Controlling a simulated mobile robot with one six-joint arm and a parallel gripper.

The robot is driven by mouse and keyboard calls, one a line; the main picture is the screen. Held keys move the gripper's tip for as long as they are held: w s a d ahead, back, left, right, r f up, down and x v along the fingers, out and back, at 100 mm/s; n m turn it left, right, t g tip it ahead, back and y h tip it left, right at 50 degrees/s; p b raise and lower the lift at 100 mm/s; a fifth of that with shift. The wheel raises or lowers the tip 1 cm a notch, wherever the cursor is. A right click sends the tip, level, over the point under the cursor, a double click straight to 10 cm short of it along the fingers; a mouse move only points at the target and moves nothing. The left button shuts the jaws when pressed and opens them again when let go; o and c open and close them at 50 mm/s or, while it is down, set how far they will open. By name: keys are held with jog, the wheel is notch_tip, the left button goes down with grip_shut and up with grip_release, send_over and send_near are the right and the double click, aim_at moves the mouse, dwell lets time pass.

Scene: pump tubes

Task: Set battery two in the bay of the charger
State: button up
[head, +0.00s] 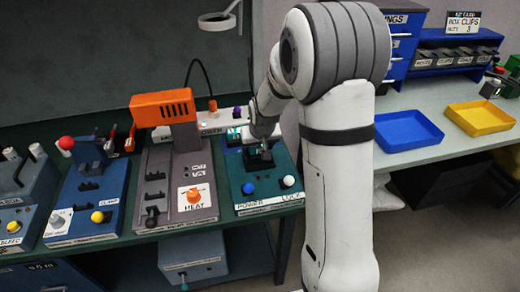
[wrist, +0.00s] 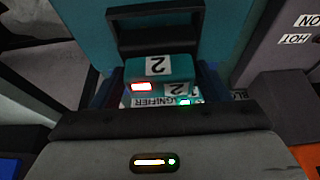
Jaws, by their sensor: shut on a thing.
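Battery two, a teal block (wrist: 160,68) with a white "2" label and a red light, shows in the middle of the wrist view, held by my gripper (head: 262,142). A second "2" label and a small green light show just below its upper face. The charger seems to be the teal unit (head: 238,183) in the head view, with a blue and a white knob at its front. My gripper is over the unit's black bay (head: 260,160). In the wrist view a black frame (wrist: 150,48) stands close beside the battery. Whether the battery is seated is hidden.
Left of the teal unit stands a grey heat unit (head: 180,180) with an orange head (head: 163,107). A blue clamp unit (head: 88,205) is further left. A blue tray (head: 408,131) and a yellow tray (head: 480,118) sit on the right bench. A ring magnifier (head: 217,20) hangs above.

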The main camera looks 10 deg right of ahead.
jog(key=shift+f, duration=0.9)
jog(key=shift+f, duration=0.1)
jog(key=o, duration=1.2)
jog(key=shift+o, duration=0.2)
